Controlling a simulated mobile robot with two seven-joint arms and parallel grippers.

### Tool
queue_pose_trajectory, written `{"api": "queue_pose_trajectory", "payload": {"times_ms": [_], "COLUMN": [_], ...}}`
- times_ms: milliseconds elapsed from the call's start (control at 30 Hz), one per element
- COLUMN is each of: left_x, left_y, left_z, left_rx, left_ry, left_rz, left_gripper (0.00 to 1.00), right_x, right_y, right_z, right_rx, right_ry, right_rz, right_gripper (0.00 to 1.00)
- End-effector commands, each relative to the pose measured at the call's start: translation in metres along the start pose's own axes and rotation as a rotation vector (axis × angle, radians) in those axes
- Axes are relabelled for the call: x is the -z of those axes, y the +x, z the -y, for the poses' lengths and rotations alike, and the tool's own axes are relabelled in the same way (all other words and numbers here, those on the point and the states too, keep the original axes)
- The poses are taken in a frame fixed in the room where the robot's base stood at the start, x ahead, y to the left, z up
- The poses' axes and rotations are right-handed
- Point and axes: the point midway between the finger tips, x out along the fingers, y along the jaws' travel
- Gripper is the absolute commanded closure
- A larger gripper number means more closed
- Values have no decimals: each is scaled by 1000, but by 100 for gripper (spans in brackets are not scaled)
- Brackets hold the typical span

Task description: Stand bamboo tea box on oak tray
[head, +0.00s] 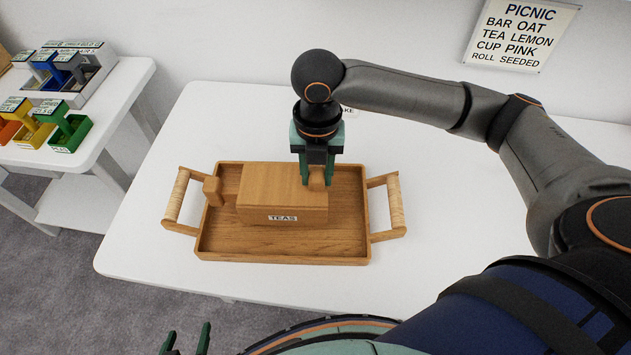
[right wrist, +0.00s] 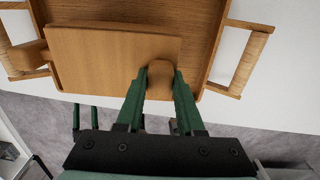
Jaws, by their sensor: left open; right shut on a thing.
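The bamboo tea box (head: 275,188), a light wooden block labelled TEAS with a knob at each end, is over the oak tray (head: 290,247). It appears to sit within the tray's rim; I cannot tell whether its underside touches the floor. My right gripper (head: 317,180) is shut on the box's right-hand knob from above. In the right wrist view the green fingers (right wrist: 160,80) flank that knob, and the box (right wrist: 110,60) lies beside them. My left gripper (head: 187,340) is open and empty at the bottom edge, away from the table.
The tray has a pale handle at each end and stands on a white table (head: 160,240). A white side stand (head: 90,150) at the left holds coloured caddies (head: 45,122) and a grey rack (head: 65,70). A picnic sign (head: 519,35) hangs on the wall.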

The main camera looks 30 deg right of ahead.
Motion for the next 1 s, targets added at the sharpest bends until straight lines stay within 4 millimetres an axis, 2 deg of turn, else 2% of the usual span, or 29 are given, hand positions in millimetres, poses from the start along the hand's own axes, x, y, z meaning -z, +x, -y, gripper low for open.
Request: {"api": "queue_pose_trajectory", "payload": {"times_ms": [267, 633, 667, 900, 1000], "left_x": [-1, 0, 0, 0, 1], "left_y": [1, 1, 1, 1, 1], "left_z": [0, 0, 0, 0, 0], "left_rx": [0, 0, 0, 0, 0], "left_ry": [0, 0, 0, 1, 1], "left_rz": [-1, -2, -2, -3, -3], "left_gripper": [20, 20, 20, 20, 20], "right_x": [-2, -2, -2, -2, -2], "right_y": [34, 37, 38, 38, 38], "right_z": [-2, -3, -2, -2, -2], "right_rx": [0, -2, 0, 1, 1], "right_ry": [0, 0, 0, 0, 0], "right_rz": [0, 1, 0, 0, 0], "right_gripper": [100, 100, 61, 34, 33]}}
